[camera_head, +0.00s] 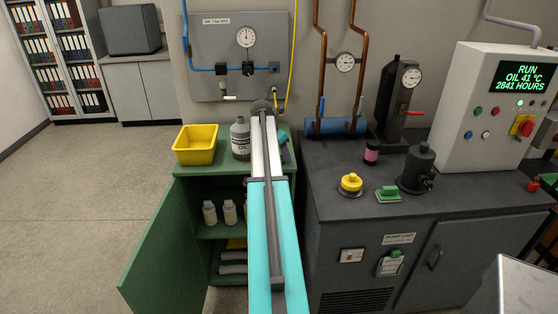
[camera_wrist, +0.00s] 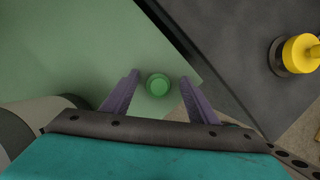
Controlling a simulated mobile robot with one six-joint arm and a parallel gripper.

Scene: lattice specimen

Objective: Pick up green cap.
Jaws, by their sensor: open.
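The green cap (camera_wrist: 158,84) is a small round disc on the green cabinet top (camera_wrist: 85,45) in the wrist view. My gripper (camera_wrist: 160,76) is open, with one purple finger to the left of the cap and one to the right. The cap lies between them in the picture, with a gap on each side. I cannot tell how far above the top the fingertips are. In the head view my arm hides the cap and most of the gripper.
A grey oil bottle (camera_head: 240,140) and a yellow bin (camera_head: 196,145) stand on the cabinet top, left of my arm. The dark bench (camera_head: 330,205) is to the right, with a yellow knob (camera_head: 351,183) and a green part (camera_head: 388,194). The cabinet door (camera_head: 160,245) hangs open.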

